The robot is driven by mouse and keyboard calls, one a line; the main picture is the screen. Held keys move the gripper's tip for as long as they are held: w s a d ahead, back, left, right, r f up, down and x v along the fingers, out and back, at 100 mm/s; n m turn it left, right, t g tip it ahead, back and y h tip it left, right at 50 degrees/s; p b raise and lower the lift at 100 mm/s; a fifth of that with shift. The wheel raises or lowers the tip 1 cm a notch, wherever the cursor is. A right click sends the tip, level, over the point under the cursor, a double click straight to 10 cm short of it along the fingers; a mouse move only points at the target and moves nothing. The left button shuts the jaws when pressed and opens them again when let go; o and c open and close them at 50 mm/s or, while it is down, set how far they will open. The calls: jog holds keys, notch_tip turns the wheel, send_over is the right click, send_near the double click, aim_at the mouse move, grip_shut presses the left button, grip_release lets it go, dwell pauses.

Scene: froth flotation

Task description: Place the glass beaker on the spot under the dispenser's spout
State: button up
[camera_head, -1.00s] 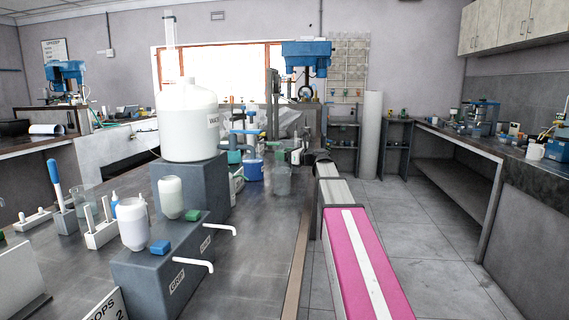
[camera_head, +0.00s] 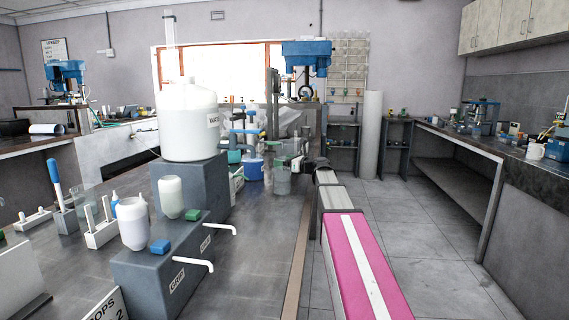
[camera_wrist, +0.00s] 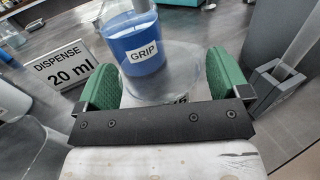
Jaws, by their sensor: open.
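The clear glass beaker (camera_head: 282,183) stands on the dark bench near its right edge. In the wrist view the beaker (camera_wrist: 186,78) lies between the two green pads of my gripper (camera_wrist: 163,80). The pads are spread apart around it, and I cannot tell whether either touches it. In the head view my gripper (camera_head: 298,163) is at the beaker's upper right. The large white tank (camera_head: 187,125) stands on a dark block to the left of the beaker. Two white spouts (camera_head: 195,264) stick out from the nearer dark dispenser block. The target spot cannot be made out.
A blue container labelled GRIP (camera_wrist: 138,45) stands close beyond the beaker. A sign reading "DISPENSE 20 ml" (camera_wrist: 69,66) is to its left. White bottles (camera_head: 132,222) sit on the nearer dispenser block. The bench's right strip (camera_head: 262,240) is bare in front of the beaker.

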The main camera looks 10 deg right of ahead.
jog(key=shift+r, duration=0.1)
jog(key=shift+s+d, duration=0.2)
jog(key=v, duration=1.1)
jog(key=shift+s+d, duration=0.15)
dwell(0.7)
